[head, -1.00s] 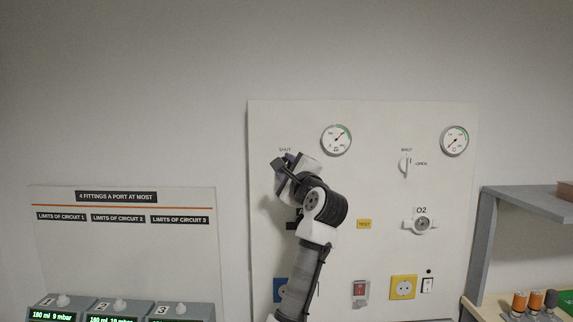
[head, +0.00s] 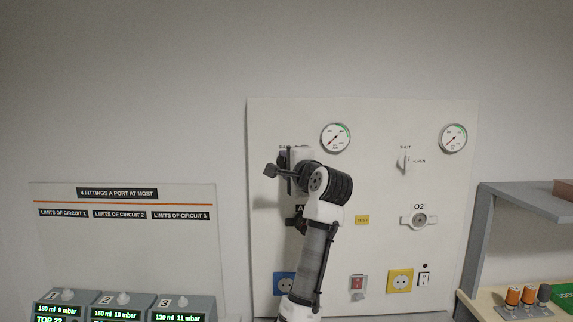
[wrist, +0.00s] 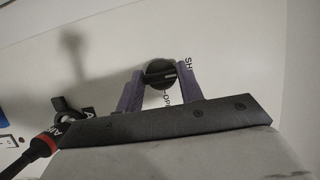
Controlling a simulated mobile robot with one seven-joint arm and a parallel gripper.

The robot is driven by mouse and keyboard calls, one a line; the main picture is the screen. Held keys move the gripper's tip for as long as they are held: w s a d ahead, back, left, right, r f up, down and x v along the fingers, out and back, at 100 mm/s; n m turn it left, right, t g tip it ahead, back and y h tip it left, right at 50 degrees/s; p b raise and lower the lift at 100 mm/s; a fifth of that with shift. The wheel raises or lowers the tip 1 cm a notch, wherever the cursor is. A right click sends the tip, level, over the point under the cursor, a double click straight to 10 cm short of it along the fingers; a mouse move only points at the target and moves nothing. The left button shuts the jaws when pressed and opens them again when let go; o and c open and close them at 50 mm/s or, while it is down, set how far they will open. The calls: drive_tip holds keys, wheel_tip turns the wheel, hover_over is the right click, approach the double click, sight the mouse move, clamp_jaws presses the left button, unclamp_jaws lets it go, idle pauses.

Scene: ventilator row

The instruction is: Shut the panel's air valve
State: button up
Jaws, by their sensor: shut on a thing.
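The air valve is a round black knob (wrist: 159,73) with a pale mark in the wrist view. The mark points to the right, toward the partly hidden SHUT lettering; OPEN is printed below the knob. My gripper (wrist: 159,80) has its two purple fingers closed on either side of the knob, holding it. In the head view my gripper (head: 288,168) is at the panel's (head: 385,255) upper left, and my arm hides the knob there. The left gauge (head: 336,138) sits up and right of it; its small needle seems to point lower left.
The second valve (head: 405,161), right gauge (head: 454,139) and O2 outlet (head: 419,220) are on the panel's right. A hose with a red collar (wrist: 42,146) is in the AIR outlet (wrist: 72,112). A shelf (head: 525,200) stands at right, ventilators (head: 120,305) at lower left.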

drive_tip(key=o, duration=1)
drive_tip(key=b+v, duration=0.5)
drive_tip(key=v, duration=0.8)
drive_tip(key=shift+s+d, duration=0.1)
drive_tip(key=shift+s, duration=0.25)
